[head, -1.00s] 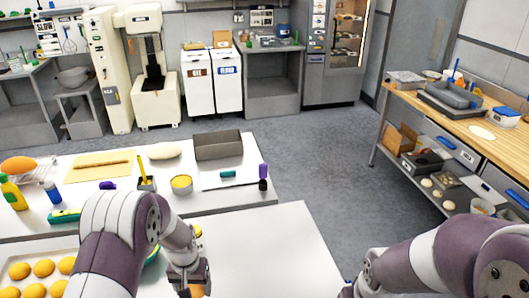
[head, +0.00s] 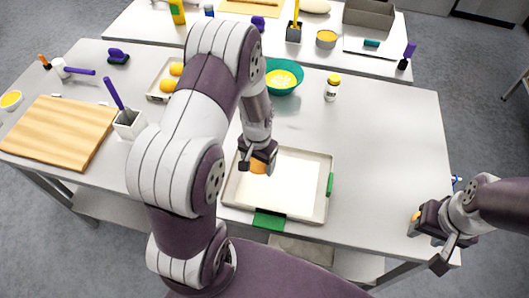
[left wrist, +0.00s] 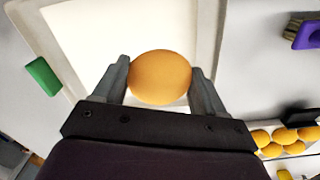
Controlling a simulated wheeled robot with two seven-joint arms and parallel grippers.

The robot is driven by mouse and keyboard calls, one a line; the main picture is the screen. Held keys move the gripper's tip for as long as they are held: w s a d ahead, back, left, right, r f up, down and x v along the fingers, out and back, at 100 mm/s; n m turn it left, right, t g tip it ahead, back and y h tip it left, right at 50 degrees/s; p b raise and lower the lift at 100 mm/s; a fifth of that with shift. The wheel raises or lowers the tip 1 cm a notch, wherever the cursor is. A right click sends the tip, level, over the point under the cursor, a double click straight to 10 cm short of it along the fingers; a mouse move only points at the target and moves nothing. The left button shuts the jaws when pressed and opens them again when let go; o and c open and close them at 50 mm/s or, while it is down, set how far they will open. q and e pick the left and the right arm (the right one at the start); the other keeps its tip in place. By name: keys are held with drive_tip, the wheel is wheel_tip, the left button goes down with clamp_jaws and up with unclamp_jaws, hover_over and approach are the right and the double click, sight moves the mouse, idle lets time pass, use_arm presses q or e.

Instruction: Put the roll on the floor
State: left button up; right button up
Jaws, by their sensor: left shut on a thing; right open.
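My left gripper (head: 258,150) is shut on a round golden roll (head: 258,167) above the white baking tray (head: 328,205) with green grips. The left wrist view shows the roll (left wrist: 160,77) between the two fingers, with the tray behind it; I cannot tell the exact gap to the tray. My right gripper (head: 432,238) is open near the table's right front corner. A small orange patch shows beside it; I cannot tell what it is. Grey floor (head: 485,125) shows to the right of the table.
On the table (head: 390,135) are a teal bowl (head: 283,77), a white bottle (head: 332,90), a wooden board (head: 60,133) and a small tray with more rolls (head: 167,85), partly hidden by my left arm. A second table stands behind. The table's right part is mostly clear.

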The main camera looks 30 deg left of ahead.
sight(261, 179)
use_arm(q)
drive_tip(key=shift+w+f, duration=0.2)
drive_tip(key=shift+w, duration=0.05)
drive_tip(key=shift+w+d+f+m+b, duration=0.15)
drive_tip(key=shift+w+d+f+b, duration=0.1)
drive_tip(key=shift+f+b, duration=0.2)
drive_tip(key=shift+w+d+f+m+b, duration=0.1)
drive_tip(key=shift+w+f+m+b, duration=0.05)
drive_tip(key=shift+w+f+b, duration=0.2)
drive_tip(key=f+b, duration=0.2)
drive_tip(key=s+f+b, duration=0.1)
drive_tip(key=f+b, duration=0.1)
drive_tip(key=shift+a+f, duration=0.2)
drive_tip(key=shift+f, duration=0.05)
drive_tip(key=shift+w+f+b, duration=0.15)
drive_tip(key=shift+f+b, duration=0.15)
drive_tip(key=shift+w+d, duration=0.1)
drive_tip(key=shift+w, duration=0.05)
use_arm(e)
wheel_tip(261, 179, down, 7)
drive_tip(key=w, duration=0.1)
drive_tip(key=shift+d+r, duration=0.2)
drive_tip(key=shift+d, duration=0.1)
use_arm(q)
drive_tip(key=shift+f, duration=0.4)
use_arm(e)
drive_tip(key=shift+f, duration=0.3)
use_arm(q)
drive_tip(key=o, duration=1.2)
